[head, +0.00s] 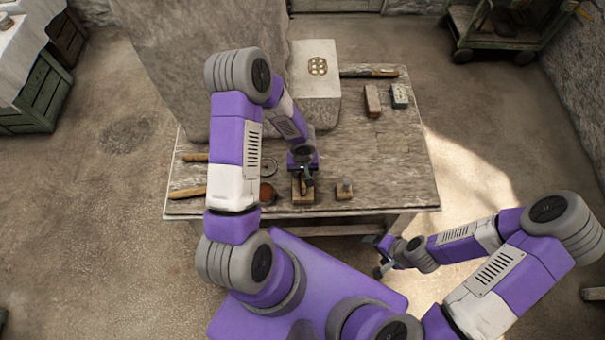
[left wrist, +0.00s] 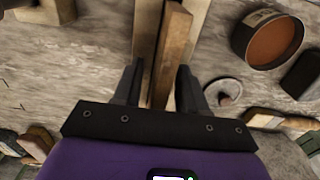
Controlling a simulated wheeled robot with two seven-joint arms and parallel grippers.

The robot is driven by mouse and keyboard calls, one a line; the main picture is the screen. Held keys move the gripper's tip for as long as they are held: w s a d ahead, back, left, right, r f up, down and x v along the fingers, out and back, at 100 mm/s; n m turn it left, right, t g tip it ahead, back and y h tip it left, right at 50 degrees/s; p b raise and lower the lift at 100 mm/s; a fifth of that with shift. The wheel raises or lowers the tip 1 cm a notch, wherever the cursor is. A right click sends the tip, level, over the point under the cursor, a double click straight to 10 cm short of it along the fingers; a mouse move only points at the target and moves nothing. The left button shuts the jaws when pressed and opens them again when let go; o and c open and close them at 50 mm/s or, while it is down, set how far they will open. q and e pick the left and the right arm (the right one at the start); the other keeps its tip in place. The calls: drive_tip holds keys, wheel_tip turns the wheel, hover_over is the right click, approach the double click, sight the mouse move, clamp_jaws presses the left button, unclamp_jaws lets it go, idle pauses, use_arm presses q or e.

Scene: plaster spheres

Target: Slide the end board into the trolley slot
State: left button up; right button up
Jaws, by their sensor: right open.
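My left gripper (head: 303,180) is low over the front part of the workbench, above a small wooden block (head: 302,197). In the left wrist view its two dark fingers (left wrist: 161,75) stand apart on either side of a narrow brown wooden board (left wrist: 170,45). Whether they press on it cannot be told. Paler wood shows beside and beneath the board. My right gripper (head: 384,262) is open and empty, low in front of the bench's right corner. A green trolley (head: 505,40) with dark wheels stands on the floor at the far right; no slot can be made out.
The workbench (head: 400,160) carries a pale plaster block (head: 318,85), two small blocks (head: 372,100) and a wooden block with a grey peg (head: 344,190). A round tin (left wrist: 268,37) is near my left gripper. Green crates (head: 40,95) stand left. The bench's right side is largely clear.

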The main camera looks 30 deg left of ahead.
use_arm(q)
clamp_jaws()
drive_tip(key=shift+r, duration=0.1)
